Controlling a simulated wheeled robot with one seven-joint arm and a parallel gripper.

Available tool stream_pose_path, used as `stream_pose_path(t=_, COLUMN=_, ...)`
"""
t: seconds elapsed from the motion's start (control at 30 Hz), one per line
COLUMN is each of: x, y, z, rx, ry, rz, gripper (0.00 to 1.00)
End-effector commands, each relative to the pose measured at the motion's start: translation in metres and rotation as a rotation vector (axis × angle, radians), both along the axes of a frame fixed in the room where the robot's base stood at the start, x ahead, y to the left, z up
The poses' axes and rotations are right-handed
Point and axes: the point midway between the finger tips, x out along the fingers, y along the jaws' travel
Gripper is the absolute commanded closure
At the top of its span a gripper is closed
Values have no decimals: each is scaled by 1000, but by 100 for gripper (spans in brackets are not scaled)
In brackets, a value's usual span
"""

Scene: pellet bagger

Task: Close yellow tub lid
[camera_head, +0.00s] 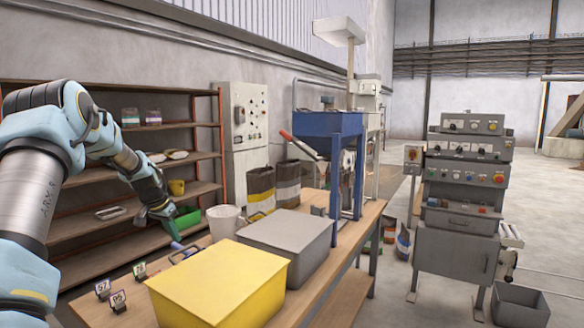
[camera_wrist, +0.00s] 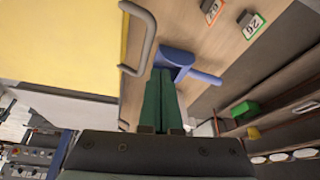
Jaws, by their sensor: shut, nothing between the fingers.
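The yellow tub (camera_head: 222,283) stands at the near end of the wooden bench. Its yellow lid lies flat across the top, and I see no gap from here. The yellow surface (camera_wrist: 65,55) also fills the upper left of the wrist view, with a grey bent bar (camera_wrist: 149,40) at its edge. My gripper (camera_head: 171,234) is beyond the tub's far left side, apart from the lid. Its green fingers (camera_wrist: 161,78) are together and empty. Their tips are at a blue handle-like piece (camera_wrist: 178,60); I cannot tell whether they touch it.
A grey lidded tub (camera_head: 289,236) stands right behind the yellow one. A white bucket (camera_head: 224,222) and small numbered tags (camera_head: 118,300) are on the bench (camera_head: 345,258). A blue frame machine (camera_head: 335,150) rises at its far end. Shelves (camera_head: 100,217) with a green bin (camera_head: 185,220) stand behind my arm.

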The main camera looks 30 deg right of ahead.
Motion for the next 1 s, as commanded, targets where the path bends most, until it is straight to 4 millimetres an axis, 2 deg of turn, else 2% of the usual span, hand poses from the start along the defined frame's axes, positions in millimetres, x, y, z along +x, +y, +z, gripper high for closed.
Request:
stream_pose_path(t=0.03, x=2, y=1, z=-10, rx=-13, ry=22, rz=3, gripper=100)
stream_pose_path(t=0.2, x=4, y=2, z=-28, rx=-39, ry=71, rz=0, gripper=100)
stream_pose_path(t=0.4, x=4, y=2, z=-37, rx=-54, ry=96, rz=0, gripper=100)
stream_pose_path(t=0.87, x=4, y=2, z=-38, rx=-54, ry=99, rz=-1, gripper=100)
stream_pose_path(t=1.0, x=4, y=6, z=-29, rx=-55, ry=94, rz=1, gripper=100)
